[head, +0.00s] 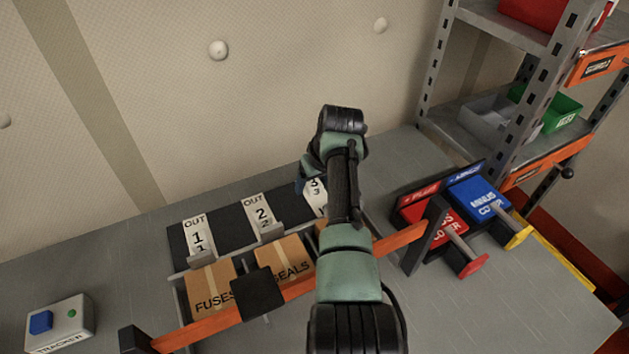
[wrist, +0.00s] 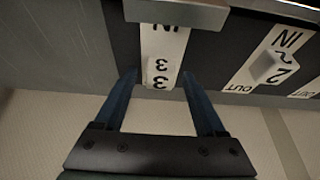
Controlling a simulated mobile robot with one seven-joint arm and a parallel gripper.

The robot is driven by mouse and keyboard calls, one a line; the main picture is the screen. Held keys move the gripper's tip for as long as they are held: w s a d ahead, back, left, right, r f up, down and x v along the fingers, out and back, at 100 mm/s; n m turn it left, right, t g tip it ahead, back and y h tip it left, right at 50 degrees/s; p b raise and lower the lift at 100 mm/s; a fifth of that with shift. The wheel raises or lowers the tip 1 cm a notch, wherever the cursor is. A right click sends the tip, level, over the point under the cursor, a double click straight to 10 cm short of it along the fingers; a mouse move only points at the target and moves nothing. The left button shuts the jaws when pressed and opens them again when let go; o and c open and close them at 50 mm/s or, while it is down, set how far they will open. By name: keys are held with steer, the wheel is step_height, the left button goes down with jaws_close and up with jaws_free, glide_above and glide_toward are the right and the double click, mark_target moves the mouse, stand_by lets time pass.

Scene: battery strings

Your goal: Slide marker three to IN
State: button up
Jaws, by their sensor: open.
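Marker three (wrist: 160,72) sits on a white strip with a 3 printed on it. In the wrist view, upside down, IN reads at the strip's top edge; the marker is at the opposite end and no OUT word shows there. My gripper (wrist: 161,78) is open, with one blue finger on each side of marker three's strip, and nothing is held. I cannot tell if the fingers touch it. In the head view my arm partly hides marker three (head: 315,187), and one blue fingertip shows at its left.
Marker two (head: 263,219) and marker one (head: 198,240) stand left on the dark board, with OUT visible above each. An orange rail (head: 290,290) runs in front, with boxes labelled FUSES (head: 212,285) and SEALS. Red (head: 440,225) and blue covers (head: 482,200) stand right. A shelf rack stands behind them.

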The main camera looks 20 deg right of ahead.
jaws_close()
stand_by(0.4)
stand_by(1.0)
